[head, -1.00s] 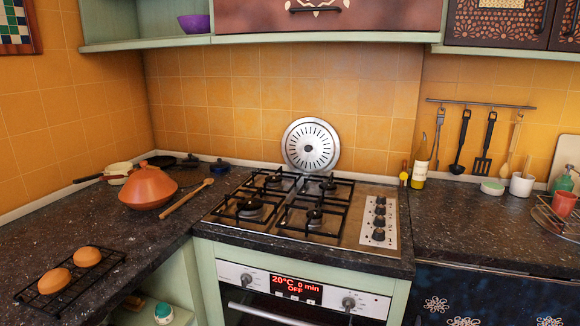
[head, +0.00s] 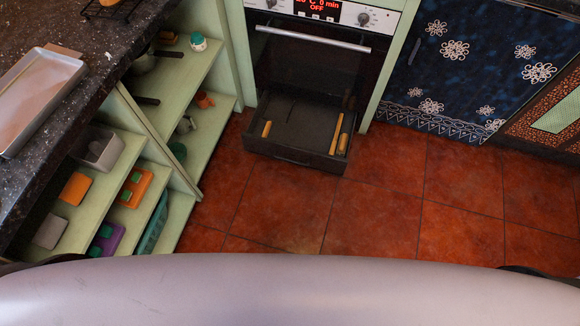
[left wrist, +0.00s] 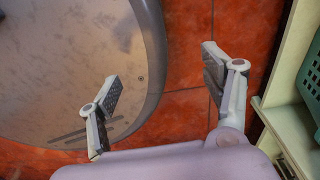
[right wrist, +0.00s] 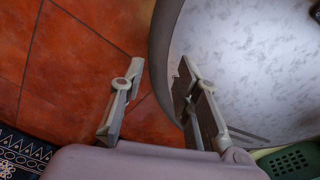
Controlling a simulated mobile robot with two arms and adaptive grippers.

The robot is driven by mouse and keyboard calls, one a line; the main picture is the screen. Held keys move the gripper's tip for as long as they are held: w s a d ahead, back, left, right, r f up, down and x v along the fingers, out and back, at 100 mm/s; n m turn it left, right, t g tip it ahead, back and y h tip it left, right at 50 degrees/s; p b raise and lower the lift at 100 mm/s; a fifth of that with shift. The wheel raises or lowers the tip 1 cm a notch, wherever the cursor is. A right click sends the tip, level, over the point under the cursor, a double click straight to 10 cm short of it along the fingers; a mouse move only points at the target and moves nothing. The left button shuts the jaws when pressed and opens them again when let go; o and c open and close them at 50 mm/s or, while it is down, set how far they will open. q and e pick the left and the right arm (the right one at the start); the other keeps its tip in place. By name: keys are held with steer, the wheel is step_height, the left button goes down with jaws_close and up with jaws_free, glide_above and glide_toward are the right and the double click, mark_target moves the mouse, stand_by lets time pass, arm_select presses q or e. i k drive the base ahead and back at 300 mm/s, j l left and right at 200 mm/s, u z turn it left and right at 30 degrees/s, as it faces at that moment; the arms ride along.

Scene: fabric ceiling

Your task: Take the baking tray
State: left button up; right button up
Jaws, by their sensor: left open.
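The baking tray (head: 46,82) is a long, shallow, silvery metal tray. It lies on the dark countertop at the left edge of the head view, and the picture edge cuts off part of it. Neither gripper shows in the head view, and the tray is in neither wrist view. My left gripper (left wrist: 160,68) is open and empty, over the red floor and my grey base in the left wrist view. My right gripper (right wrist: 159,72) has its fingers apart with nothing between them, also above the floor and my base.
The oven (head: 310,75) faces me, with its bottom drawer (head: 293,128) pulled out over the red tiled floor (head: 390,205). Green open shelves (head: 180,80) stand under the counter at left. A dark blue cabinet (head: 465,50) stands at right. The middle floor is clear.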

mark_target(35, 86)
steer(key=u, duration=1.7)
